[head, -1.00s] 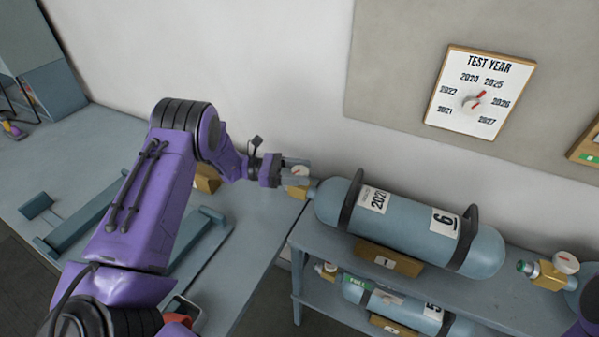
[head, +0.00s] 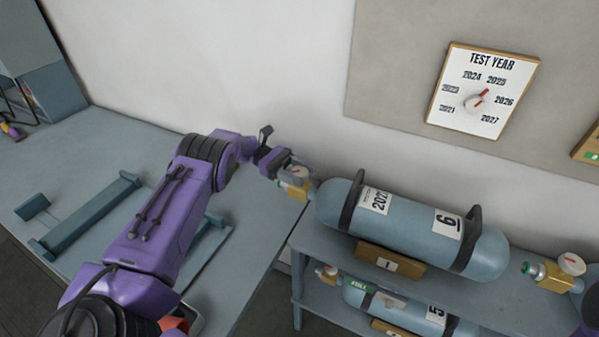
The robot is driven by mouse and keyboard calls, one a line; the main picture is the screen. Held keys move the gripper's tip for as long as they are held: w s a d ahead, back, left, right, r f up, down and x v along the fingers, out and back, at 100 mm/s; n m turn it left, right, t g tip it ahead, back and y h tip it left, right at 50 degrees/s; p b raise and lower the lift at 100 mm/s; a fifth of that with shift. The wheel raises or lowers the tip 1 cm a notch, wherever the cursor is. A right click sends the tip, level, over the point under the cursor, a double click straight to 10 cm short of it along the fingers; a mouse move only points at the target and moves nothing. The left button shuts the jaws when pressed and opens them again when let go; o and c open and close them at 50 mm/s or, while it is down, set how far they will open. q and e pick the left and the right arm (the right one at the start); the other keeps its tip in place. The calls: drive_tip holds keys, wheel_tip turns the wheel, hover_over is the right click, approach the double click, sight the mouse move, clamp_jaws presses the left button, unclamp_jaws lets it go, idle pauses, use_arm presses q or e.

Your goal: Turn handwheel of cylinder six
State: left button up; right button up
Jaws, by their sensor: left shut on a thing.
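Cylinder six (head: 410,222) is a blue-grey tank lying on its side on the upper shelf, with two dark straps and a "6" label. Its brass valve (head: 297,190) points left, with a pale round handwheel (head: 297,172) on its upper side. My left gripper (head: 292,171) reaches in from the left and is shut on the handwheel, which it partly hides. My right gripper is not in view.
Cylinder five (head: 400,306) lies on the shelf below. Another brass valve with a pale wheel (head: 571,264) stands at the right. A grey bench (head: 110,150) with blue-grey cradles (head: 85,215) is at the left. A test year dial board (head: 483,92) hangs on the wall.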

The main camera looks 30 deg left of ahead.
sight(301, 170)
use_arm(q)
drive_tip(key=shift+r, duration=0.1)
drive_tip(key=o, duration=1)
drive_tip(key=shift+c, duration=0.2)
wheel_tip(301, 170, up, 4)
drive_tip(key=p, duration=0.3)
drive_tip(key=shift+w, duration=0.15)
drive_tip(key=shift+s+d+r+p, duration=0.3)
drive_tip(key=shift+s+r+p, duration=0.2)
drive_tip(key=shift+r+p, duration=0.1)
drive_tip(key=shift+s+d+r+p, duration=0.25)
drive_tip(key=shift+s+r+p, duration=0.2)
drive_tip(key=shift+s+r, duration=0.1)
drive_tip(key=s+d+r+b, duration=0.2)
drive_tip(key=s+d+r, duration=0.3)
drive_tip(key=s, duration=0.5)
drive_tip(key=shift+s+d+r, duration=0.2)
drive_tip(key=shift+s+r, duration=0.1)
drive_tip(key=shift+r, duration=0.55)
